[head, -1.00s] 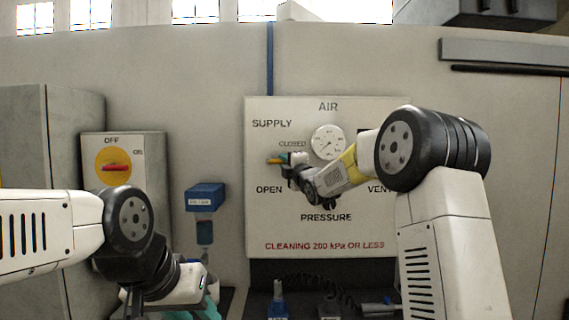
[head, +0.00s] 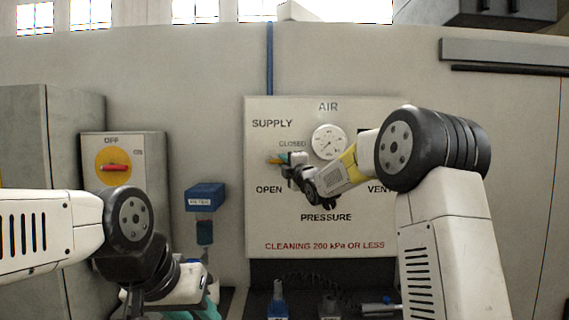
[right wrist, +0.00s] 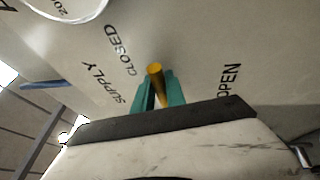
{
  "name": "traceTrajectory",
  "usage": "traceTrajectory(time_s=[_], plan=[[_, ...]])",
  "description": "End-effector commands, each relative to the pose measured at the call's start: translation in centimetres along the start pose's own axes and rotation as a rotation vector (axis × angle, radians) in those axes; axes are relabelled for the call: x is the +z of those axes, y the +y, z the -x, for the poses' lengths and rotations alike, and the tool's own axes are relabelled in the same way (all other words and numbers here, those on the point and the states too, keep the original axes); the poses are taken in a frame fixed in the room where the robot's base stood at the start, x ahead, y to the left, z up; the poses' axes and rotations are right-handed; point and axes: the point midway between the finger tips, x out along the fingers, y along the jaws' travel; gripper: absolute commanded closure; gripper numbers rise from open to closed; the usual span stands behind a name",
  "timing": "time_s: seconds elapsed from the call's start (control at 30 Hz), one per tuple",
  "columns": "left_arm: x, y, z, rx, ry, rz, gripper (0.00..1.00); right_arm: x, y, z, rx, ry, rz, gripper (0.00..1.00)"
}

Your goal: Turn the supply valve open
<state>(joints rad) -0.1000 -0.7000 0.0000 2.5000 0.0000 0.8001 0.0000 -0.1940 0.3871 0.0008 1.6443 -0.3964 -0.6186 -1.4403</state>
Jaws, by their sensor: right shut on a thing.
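The supply valve's yellow handle (head: 274,161) sticks out to the left on the AIR panel (head: 328,230), between the words CLOSED and OPEN. My right gripper (head: 285,160) is at the handle. In the right wrist view the yellow handle (right wrist: 155,76) stands between the green fingertips (right wrist: 158,88), which are shut on it. My left gripper (head: 205,308) is low at the left; its green fingers show only partly, at the bottom edge, and their opening is hidden.
A round pressure gauge (head: 328,141) sits above my right gripper. A grey box with a red-handled switch (head: 114,167) on a yellow disc is at the left. A blue box (head: 205,197) is on the wall between.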

Motion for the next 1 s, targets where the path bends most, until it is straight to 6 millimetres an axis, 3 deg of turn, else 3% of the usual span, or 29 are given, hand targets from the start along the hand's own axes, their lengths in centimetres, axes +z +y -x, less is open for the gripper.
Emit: traceTrajectory(time_s=[0.53, 1.0], plan=[[0.0, 0.0, 0.0, 0.000, 0.000, 0.000, 0.64, -0.1, -0.6, 0.1, 0.022, -0.013, -0.061, 1.00], [0.0, 0.0, 0.0, 0.000, 0.000, 0.000, 0.64, -0.8, -2.6, 0.2, 0.164, -0.088, -0.409, 1.00]])
